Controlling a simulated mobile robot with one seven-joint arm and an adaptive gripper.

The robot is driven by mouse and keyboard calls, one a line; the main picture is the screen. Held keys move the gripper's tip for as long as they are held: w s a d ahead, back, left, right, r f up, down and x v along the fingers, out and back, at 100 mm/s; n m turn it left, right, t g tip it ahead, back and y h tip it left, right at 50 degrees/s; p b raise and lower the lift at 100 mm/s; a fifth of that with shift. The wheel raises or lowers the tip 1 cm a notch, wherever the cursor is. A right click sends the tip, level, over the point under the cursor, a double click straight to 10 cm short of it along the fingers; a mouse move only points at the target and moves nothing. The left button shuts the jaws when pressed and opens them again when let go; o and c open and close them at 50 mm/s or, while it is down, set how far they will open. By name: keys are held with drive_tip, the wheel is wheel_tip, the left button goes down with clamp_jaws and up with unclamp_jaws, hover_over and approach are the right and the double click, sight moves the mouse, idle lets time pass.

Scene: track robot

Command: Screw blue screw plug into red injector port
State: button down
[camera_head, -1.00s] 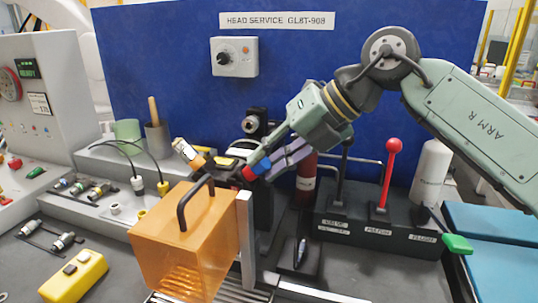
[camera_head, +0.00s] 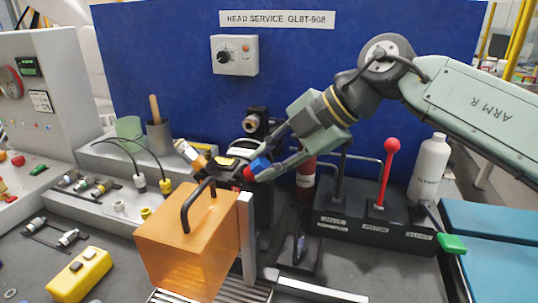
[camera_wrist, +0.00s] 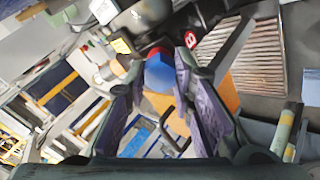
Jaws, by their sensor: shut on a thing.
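The blue screw plug (camera_head: 259,164) is between the fingers of my gripper (camera_head: 268,168), which is shut on it. In the wrist view the plug (camera_wrist: 159,76) shows as a blue faceted head between two purple-padded fingers (camera_wrist: 156,92). The red injector port (camera_head: 248,173) is right at the plug's lower left end, on the dark head unit behind the orange box. In the wrist view a red rim (camera_wrist: 157,52) shows just beyond the plug. The two look lined up and touching; how deep the plug sits is hidden.
The orange translucent box (camera_head: 190,245) with a black handle (camera_head: 190,205) stands close in front. A brass-coloured nozzle (camera_head: 189,154) is to the left. A red-knobbed lever (camera_head: 392,146) and a white bottle (camera_head: 430,168) stand right. A yellow block (camera_head: 78,275) lies front left.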

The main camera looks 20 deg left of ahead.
drive_tip(key=m, duration=0.5)
drive_tip(key=shift+m, duration=0.4)
drive_tip(key=m, duration=0.6)
drive_tip(key=shift+f, duration=0.1)
drive_tip(key=c, duration=1.3)
unclamp_jaws()
drive_tip(key=shift+c, duration=0.9)
